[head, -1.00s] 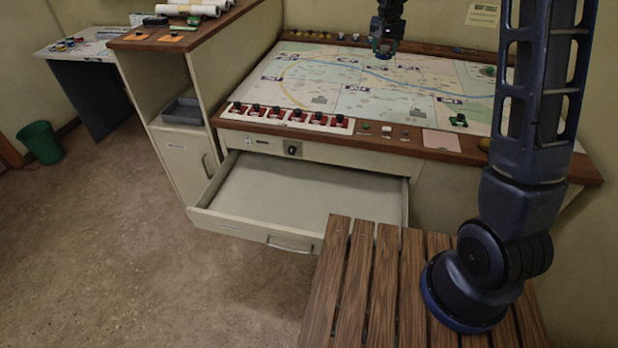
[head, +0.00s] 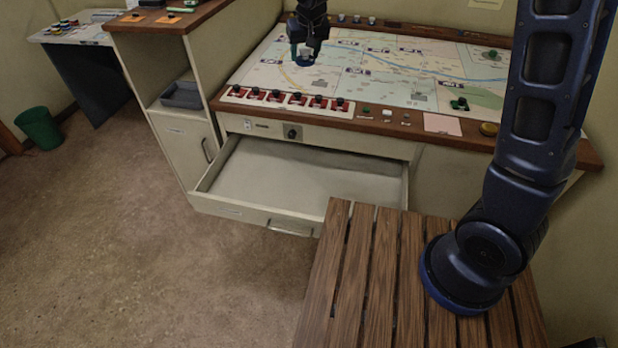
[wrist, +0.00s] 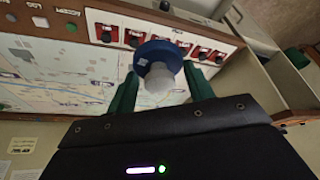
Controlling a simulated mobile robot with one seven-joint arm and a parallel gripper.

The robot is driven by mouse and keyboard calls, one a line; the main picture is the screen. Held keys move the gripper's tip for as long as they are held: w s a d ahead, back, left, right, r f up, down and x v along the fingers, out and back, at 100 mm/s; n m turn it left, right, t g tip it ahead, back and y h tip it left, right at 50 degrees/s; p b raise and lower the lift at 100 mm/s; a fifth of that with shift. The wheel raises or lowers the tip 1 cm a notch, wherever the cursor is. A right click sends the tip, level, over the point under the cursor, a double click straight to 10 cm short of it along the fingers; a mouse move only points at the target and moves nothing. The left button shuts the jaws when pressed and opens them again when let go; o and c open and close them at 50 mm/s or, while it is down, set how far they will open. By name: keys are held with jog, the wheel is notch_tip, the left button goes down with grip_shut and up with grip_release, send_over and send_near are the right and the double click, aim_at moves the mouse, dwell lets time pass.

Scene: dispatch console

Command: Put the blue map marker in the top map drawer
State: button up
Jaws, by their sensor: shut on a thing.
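The blue map marker (wrist: 158,58) has a round blue base and a pale, rounded grip. In the wrist view my gripper (wrist: 160,88) is shut on it, with a green finger on each side of the grip. In the head view my gripper (head: 305,52) holds the marker (head: 304,61) over the left part of the map, above the console top. The top map drawer (head: 257,221) is pulled open below the console front and looks empty inside.
A row of red-plated switches (head: 283,98) runs along the console's front edge, between the map and the drawer. A slatted wooden platform (head: 344,265) is beside the drawer.

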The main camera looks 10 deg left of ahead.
jog(key=s+a+n, duration=0.3)
jog(key=s+a, duration=0.2)
jog(key=s, duration=0.7)
send_over(286, 194)
jog(key=s+d, duration=0.1)
notch_tip(286, 194, down, 31)
jog(key=shift+g+y, duration=0.3)
jog(key=shift+y, duration=0.1)
notch_tip(286, 194, down, 21)
jog(key=shift+s+f, duration=0.1)
jog(key=shift+s, duration=0.05)
jog(key=shift+f, duration=0.1)
jog(key=o, duration=1)
jog(key=v, duration=1.2)
